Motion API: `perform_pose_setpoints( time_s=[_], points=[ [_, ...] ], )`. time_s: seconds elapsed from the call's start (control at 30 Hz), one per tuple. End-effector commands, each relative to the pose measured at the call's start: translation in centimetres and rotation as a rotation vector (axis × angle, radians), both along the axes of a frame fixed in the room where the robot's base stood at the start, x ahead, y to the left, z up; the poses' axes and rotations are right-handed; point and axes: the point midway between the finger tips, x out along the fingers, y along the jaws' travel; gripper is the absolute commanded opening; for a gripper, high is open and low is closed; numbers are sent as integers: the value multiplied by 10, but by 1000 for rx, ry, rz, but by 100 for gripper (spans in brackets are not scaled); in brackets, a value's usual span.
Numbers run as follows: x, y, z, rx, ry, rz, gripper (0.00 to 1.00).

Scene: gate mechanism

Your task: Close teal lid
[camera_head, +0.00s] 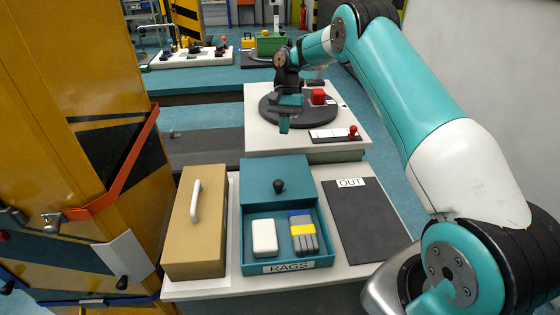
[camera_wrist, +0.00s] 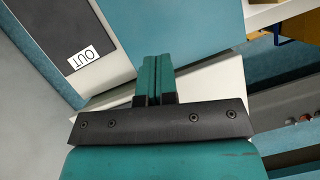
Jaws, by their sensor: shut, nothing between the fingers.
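The teal box (camera_head: 242,240) labelled RAGS stands at the front of the near table, with its front part open. A white block (camera_head: 264,238) and a grey, yellow and blue bundle (camera_head: 302,235) lie inside. The teal lid (camera_head: 258,172) with a black knob (camera_head: 278,186) is at the back of the box; whether it is tilted or slid back is hard to tell. My gripper (camera_head: 284,127) is shut and empty, beyond the lid and apart from it. In the wrist view its teal fingers (camera_wrist: 154,75) are together, pointing toward a plain teal panel (camera_wrist: 205,30), seemingly the lid.
A tan box (camera_head: 190,245) with a white handle stands left of the teal box. A dark OUT mat (camera_head: 368,225) lies right; it also shows in the wrist view (camera_wrist: 60,25). An orange-yellow cabinet (camera_head: 70,110) stands left.

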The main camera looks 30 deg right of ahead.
Motion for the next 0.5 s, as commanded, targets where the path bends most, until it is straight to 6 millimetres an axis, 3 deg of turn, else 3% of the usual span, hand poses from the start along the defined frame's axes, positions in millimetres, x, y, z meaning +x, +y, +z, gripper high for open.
perform_pose_setpoints(
  time_s=[0.5],
  points=[
    [-29, 23, -86, 0, 5, 2, 0]
  ],
)
